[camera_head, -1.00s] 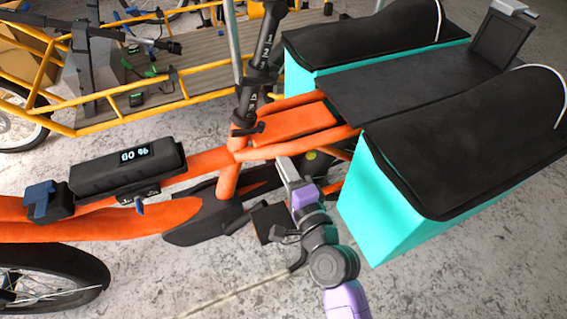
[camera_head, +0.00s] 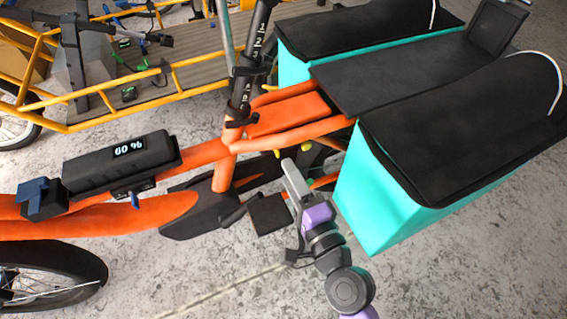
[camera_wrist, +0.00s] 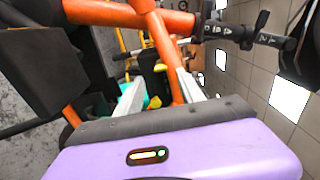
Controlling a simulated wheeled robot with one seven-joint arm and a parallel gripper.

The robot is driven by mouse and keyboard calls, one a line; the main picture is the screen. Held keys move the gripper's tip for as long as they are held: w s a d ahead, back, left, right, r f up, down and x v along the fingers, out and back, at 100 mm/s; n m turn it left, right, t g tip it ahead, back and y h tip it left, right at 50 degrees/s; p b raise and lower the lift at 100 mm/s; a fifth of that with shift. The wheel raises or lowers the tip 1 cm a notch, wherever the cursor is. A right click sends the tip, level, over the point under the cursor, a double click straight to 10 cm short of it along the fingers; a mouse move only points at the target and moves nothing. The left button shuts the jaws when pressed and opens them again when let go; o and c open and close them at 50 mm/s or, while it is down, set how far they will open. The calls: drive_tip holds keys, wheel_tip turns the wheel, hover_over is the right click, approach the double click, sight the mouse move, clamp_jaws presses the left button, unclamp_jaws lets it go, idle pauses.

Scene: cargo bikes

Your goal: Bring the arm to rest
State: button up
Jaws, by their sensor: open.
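My gripper (camera_head: 288,168) is beside the orange bike frame (camera_head: 215,152), just below the seat tube and left of the turquoise pannier. It also shows in the wrist view (camera_wrist: 158,88), with two pale fingers spread apart and nothing between them. Behind the fingers, the orange tube (camera_wrist: 170,60) runs down through the view. My arm reaches up from the bottom edge in the head view, bent at a grey joint. I cannot tell whether the fingertips touch the bike.
The turquoise pannier (camera_head: 375,205) with a black top is close on the right. A black pedal (camera_head: 270,213) is close on the left. A battery box (camera_head: 120,163) showing 60 % sits on the frame. A yellow cargo bike (camera_head: 150,88) stands behind.

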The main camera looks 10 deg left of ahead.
drive_tip(key=shift+s+d, duration=0.4)
drive_tip(key=shift+s, duration=0.2)
drive_tip(key=s+d+r+n+t+h, duration=0.1)
drive_tip(key=s+d+n+h, duration=0.2)
drive_tip(key=s+d, duration=0.3)
drive_tip(key=s+d+r+n+t+h, duration=0.1)
drive_tip(key=s+d+n+t+h, duration=0.2)
drive_tip(key=d, duration=0.6)
drive_tip(key=s+d+r+n+g+h+p, duration=0.1)
drive_tip(key=s+d+n+g+h, duration=0.3)
drive_tip(key=s, duration=0.7)
drive_tip(key=s+d+r+n, duration=0.1)
drive_tip(key=s+d, duration=0.4)
drive_tip(key=s, duration=0.6)
wheel_tip(320, 180, up, 33)
drive_tip(key=p, duration=3.4)
drive_tip(key=shift+r, duration=0.2)
